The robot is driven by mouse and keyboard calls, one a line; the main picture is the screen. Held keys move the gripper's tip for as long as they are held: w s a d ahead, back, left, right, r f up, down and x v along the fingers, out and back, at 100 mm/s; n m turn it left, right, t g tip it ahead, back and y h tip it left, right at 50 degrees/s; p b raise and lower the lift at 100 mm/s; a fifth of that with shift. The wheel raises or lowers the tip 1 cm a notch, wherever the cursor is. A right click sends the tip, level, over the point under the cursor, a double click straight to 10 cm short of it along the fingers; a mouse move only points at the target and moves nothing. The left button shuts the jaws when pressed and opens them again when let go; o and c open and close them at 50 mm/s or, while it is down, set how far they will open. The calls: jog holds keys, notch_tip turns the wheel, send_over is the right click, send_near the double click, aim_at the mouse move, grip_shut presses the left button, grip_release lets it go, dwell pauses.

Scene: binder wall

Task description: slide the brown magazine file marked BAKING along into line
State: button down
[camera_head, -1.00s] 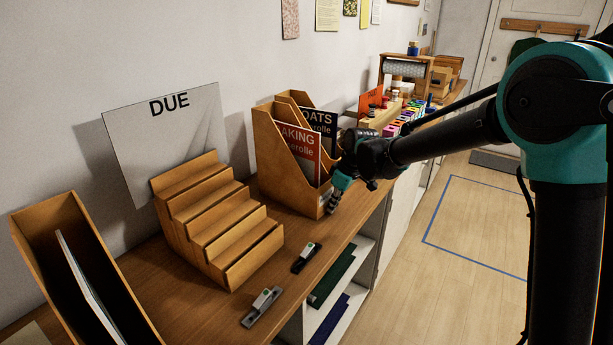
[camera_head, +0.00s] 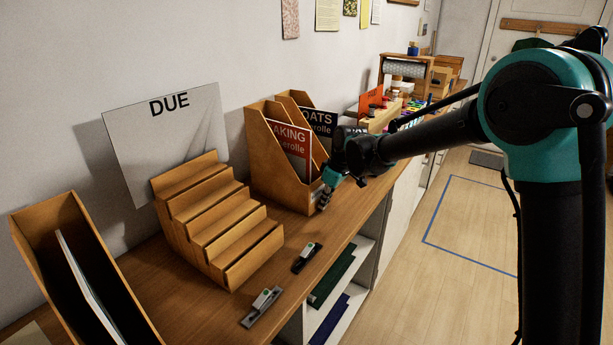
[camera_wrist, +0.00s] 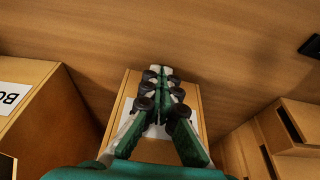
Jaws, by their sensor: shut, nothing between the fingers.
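The brown magazine file marked BAKING (camera_head: 267,168) stands upright on the wooden counter against the wall, holding a red booklet lettered "AKING". The BOATS file (camera_head: 286,99) stands just behind it, largely hidden, with a dark booklet lettered "OATS". My gripper (camera_head: 322,203) is shut and empty at the low front of the BAKING file, at its right side in the head view. In the wrist view my gripper (camera_wrist: 160,75) lies over the BAKING file's front (camera_wrist: 194,106) and its white label; contact cannot be told. A labelled file, "BO" (camera_wrist: 32,98), stands to the left, apart.
A stepped wooden rack (camera_head: 215,225) stands left of the files, below a DUE board (camera_head: 165,140). Another file (camera_head: 40,235) stands at near left. Counter between rack and BAKING file is clear.

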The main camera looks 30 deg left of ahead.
aim_at(332, 214)
jog(key=shift+a, duration=0.45)
jog(key=shift+s+d, duration=0.2)
jog(key=shift+d, duration=2.35)
notch_tip(332, 214, up, 10)
jog(key=shift+r, duration=0.1)
